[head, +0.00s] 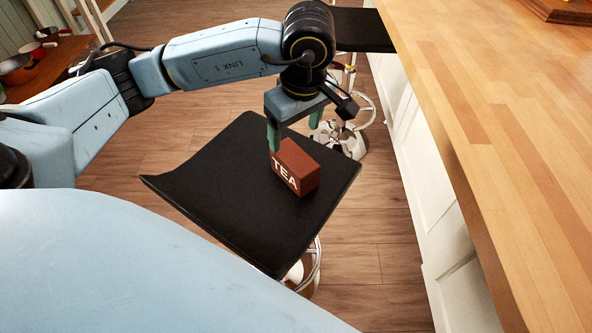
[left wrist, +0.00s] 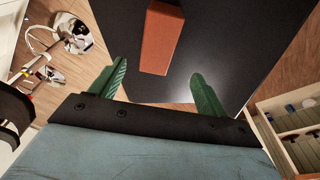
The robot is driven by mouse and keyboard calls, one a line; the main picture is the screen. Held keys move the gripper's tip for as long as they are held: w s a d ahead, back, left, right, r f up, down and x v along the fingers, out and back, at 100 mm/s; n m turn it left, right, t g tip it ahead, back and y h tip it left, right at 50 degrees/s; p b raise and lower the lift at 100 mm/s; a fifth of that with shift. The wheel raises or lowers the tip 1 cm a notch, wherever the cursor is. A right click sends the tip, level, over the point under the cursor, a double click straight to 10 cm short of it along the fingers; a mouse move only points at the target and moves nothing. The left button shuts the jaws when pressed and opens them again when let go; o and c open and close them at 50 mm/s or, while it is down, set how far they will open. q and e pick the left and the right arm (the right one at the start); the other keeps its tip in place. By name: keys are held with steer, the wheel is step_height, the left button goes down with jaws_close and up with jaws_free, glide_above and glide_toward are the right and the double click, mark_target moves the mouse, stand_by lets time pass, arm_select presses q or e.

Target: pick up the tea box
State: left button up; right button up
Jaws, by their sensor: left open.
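The tea box (head: 296,167) is a reddish-brown block with white letters TEA on its side. It rests on the black seat of a stool (head: 220,190). My left gripper (head: 294,138) points down over the seat, at the far side of the box, with one green finger close to the box in the head view. In the left wrist view the two green fingers (left wrist: 157,88) are spread apart, and the box (left wrist: 162,38) lies ahead of them, between their lines, with nothing held. Whether a finger touches the box I cannot tell. My right gripper is not in view.
A wooden countertop (head: 500,100) with a white panelled base runs along the right. Another black stool seat (head: 360,30) stands behind. Pans (head: 22,68) sit on a surface at the far left. Wood floor shows around the stool.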

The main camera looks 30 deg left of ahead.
mark_target(295, 157)
arm_select(q)
steer(key=f, duration=0.2)
steer(key=f+b, duration=0.1)
steer(key=f, duration=0.1)
steer(key=a+f, duration=0.1)
steer(key=f, duration=0.2)
steer(key=shift+w, duration=0.2)
step_height(295, 157, down, 5)
steer(key=shift+w+d+r+b, duration=0.15)
steer(key=shift+r+b, duration=0.05)
steer(key=shift+b, duration=0.55)
steer(key=shift+f, duration=0.6)
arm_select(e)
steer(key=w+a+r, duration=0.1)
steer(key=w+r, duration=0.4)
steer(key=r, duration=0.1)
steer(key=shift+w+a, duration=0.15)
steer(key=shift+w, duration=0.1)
arm_select(q)
steer(key=shift+c, duration=0.3)
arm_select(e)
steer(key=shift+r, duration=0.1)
arm_select(q)
steer(key=c, duration=1.1)
steer(key=shift+o, duration=0.2)
steer(key=shift+r, duration=0.1)
